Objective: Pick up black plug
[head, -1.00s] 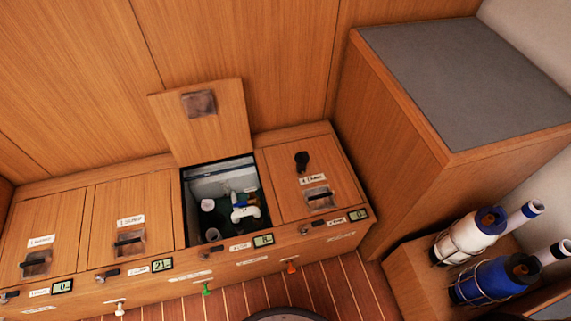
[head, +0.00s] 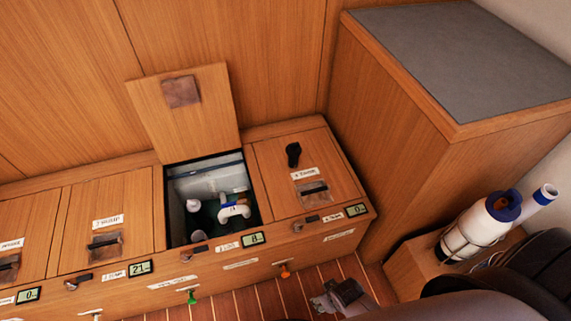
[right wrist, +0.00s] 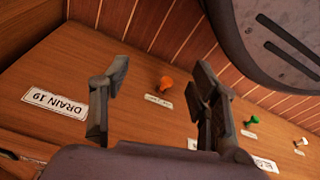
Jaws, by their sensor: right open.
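The black plug (head: 293,154) lies on the closed wooden lid (head: 322,185) at the right end of the locker row in the head view, above the lid's label. My right gripper (head: 345,297) is low in the head view, in front of the lockers and apart from the plug. In the right wrist view my right gripper (right wrist: 160,78) is open and empty, with its fingers on either side of an orange knob (right wrist: 167,83) on the locker front. The black plug does not show there. My left gripper is not in view.
The locker left of the plug is open, its lid (head: 185,110) raised, with a white pipe (head: 234,211) inside. A tall wooden cabinet (head: 400,130) stands to the right. A white bottle (head: 480,222) stands on a low wooden step. Labels, latches and small displays line the locker front.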

